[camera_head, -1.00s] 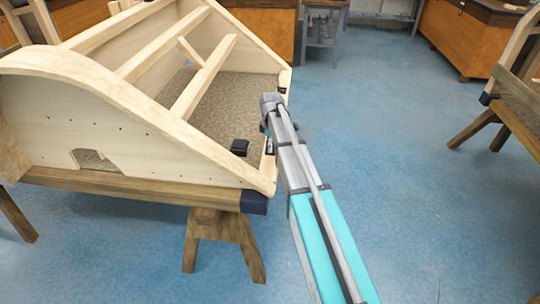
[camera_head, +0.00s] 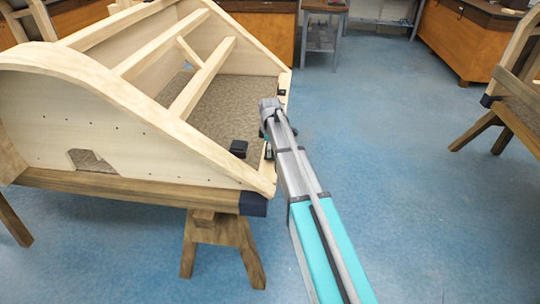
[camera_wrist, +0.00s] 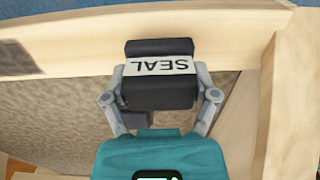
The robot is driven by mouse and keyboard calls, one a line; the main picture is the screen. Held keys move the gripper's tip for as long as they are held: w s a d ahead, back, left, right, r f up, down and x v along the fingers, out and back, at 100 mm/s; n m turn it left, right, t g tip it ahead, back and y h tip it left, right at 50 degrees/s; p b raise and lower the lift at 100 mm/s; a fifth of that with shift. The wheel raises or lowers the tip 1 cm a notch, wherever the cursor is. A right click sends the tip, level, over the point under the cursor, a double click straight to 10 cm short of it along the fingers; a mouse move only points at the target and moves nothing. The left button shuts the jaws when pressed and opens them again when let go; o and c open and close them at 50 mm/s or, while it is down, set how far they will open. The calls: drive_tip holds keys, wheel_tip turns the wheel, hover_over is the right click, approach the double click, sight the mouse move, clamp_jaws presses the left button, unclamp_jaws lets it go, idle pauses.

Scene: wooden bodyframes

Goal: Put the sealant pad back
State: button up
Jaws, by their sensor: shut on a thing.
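The sealant pad (camera_wrist: 160,92) is a black block with a white band reading SEAL, upside down in the wrist view. My gripper (camera_wrist: 162,84) is shut on it, one grey finger at each side. The pad overlaps the pale wooden rail of the bodyframe (camera_wrist: 75,45) in that view; I cannot tell whether it touches the rail. In the head view my gripper (camera_head: 269,112) is at the right edge of the bodyframe (camera_head: 115,125), and my arm hides most of the pad.
A black block (camera_head: 239,148) stands on the brown floor panel (camera_head: 225,110) near the front right corner. A small black piece (camera_head: 282,92) sits farther along the right rail. Slanted wooden beams (camera_head: 203,77) cross the frame. Blue floor (camera_head: 400,170) is clear to the right.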

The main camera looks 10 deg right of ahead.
drive_tip(key=shift+f+b, duration=0.3)
drive_tip(key=shift+f, duration=0.3)
drive_tip(key=shift+f, duration=0.1)
drive_tip(key=o, duration=0.9)
drive_tip(key=shift+c, duration=0.2)
wheel_tip(320, 180, up, 12)
drive_tip(key=p, duration=1.2)
drive_tip(key=shift+s, duration=0.1)
